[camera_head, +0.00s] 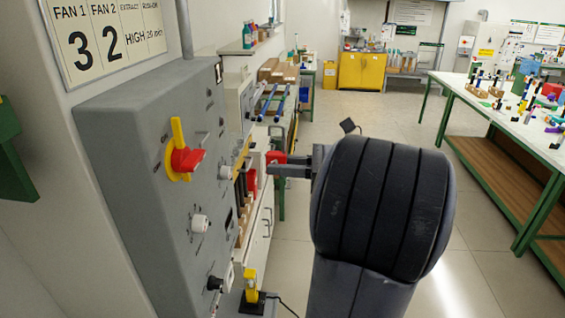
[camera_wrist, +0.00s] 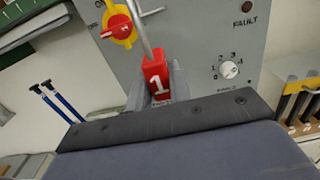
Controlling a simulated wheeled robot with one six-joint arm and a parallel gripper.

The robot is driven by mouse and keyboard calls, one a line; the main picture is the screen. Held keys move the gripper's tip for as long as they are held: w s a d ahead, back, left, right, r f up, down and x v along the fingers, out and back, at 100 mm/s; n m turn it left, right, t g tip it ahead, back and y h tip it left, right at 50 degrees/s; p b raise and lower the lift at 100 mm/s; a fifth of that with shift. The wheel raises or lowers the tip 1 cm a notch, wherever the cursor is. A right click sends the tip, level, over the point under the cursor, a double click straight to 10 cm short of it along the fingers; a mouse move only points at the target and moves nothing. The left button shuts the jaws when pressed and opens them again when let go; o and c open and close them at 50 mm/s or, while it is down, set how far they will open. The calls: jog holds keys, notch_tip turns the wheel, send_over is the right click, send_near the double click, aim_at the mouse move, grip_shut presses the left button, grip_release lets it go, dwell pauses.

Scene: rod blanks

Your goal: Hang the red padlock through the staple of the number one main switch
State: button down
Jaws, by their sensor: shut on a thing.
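The red padlock (camera_wrist: 156,82), marked with a white 1, is between my gripper's grey fingers (camera_wrist: 160,92) in the wrist view. Its steel shackle (camera_wrist: 143,34) points up, slightly tilted. The main switch (camera_head: 182,160) is a red handle on a yellow plate on the grey panel. It also shows in the wrist view (camera_wrist: 120,30), just left of the shackle. In the head view my gripper (camera_head: 277,169) is shut on the padlock (camera_head: 275,157), right of the panel and apart from the switch. The staple cannot be made out clearly.
The grey panel (camera_head: 120,130) carries white knobs (camera_head: 200,222) and a black knob (camera_head: 214,283) near the switch. Another red object (camera_head: 252,180) shows beyond the panel's edge. A green-legged worktable (camera_head: 500,110) stands at the right.

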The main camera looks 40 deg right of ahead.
jog(key=f+b+x, duration=0.1)
jog(key=f+x, duration=0.1)
jog(key=x, duration=1.2)
dwell(0.9)
jog(key=c, duration=1.2)
grip_release()
jog(key=shift+d, duration=0.1)
jog(key=b+v, duration=0.3)
jog(key=v, duration=0.7)
jog(key=shift+s+d, duration=0.25)
jog(key=shift+s, duration=0.05)
